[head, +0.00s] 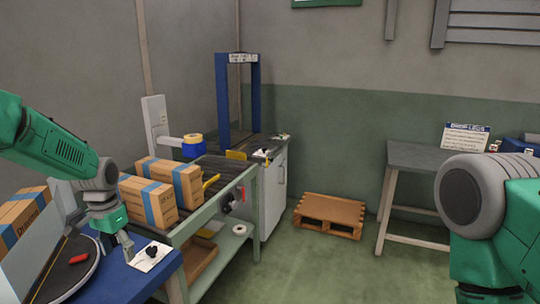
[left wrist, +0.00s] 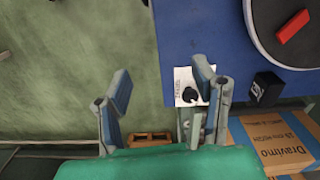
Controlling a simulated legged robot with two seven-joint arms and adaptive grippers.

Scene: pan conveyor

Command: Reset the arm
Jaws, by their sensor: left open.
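My left gripper (head: 118,246) is over the front edge of the blue table, just left of a white card with a black knob (head: 150,258). In the left wrist view my left gripper (left wrist: 160,92) has its fingers spread wide with nothing between them. The card (left wrist: 183,80) shows there behind the right-hand finger and is partly covered by it. My right arm (head: 495,230) comes in at the right edge, and its gripper is out of the picture.
A dark round plate with a red piece (head: 78,259) lies on the blue table (head: 120,284). Cardboard boxes (head: 148,203) stand on the conveyor (head: 215,177) behind. A wooden pallet (head: 329,216) lies on the floor, and a grey table (head: 412,155) stands right.

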